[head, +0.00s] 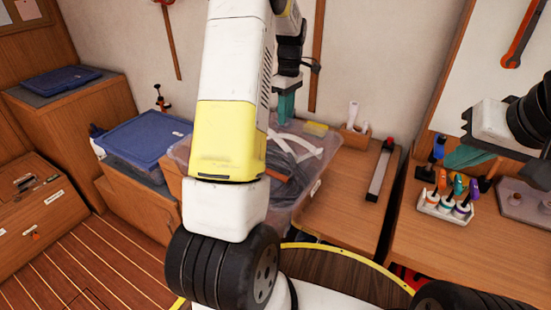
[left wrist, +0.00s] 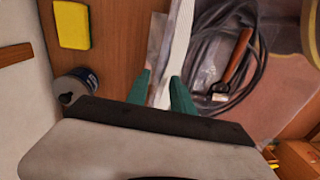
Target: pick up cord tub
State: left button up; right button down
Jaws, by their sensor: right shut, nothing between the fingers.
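The cord tub (head: 308,203) is a clear plastic bin on the wooden bench in the middle of the head view. It holds dark coiled cord and a white strap; my left arm hides much of its left part. My left gripper (head: 287,106) points down at the tub's far rim. In the left wrist view, its teal fingers (left wrist: 161,84) stand apart, with the white strip and clear tub edge between them. Coiled grey cord (left wrist: 215,55) and a brown-handled tool (left wrist: 232,68) lie beside them. My right gripper (head: 466,158) is shut and empty, above the right bench, away from the tub.
A blue-lidded tub (head: 148,138) stands left of the cord tub. A small wooden holder (head: 355,133) and a long dark bar (head: 380,172) are on its right. A rack of coloured-handled tools (head: 445,204) stands below my right gripper. A yellow sponge (left wrist: 73,25) shows in the wrist view.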

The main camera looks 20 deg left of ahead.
aim_at(284, 131)
pick_arm(q)
jog(key=f, duration=0.6)
jog(key=shift+s, duration=0.25)
grip_shut()
jog(key=shift+r, duration=0.15)
dwell(0.9)
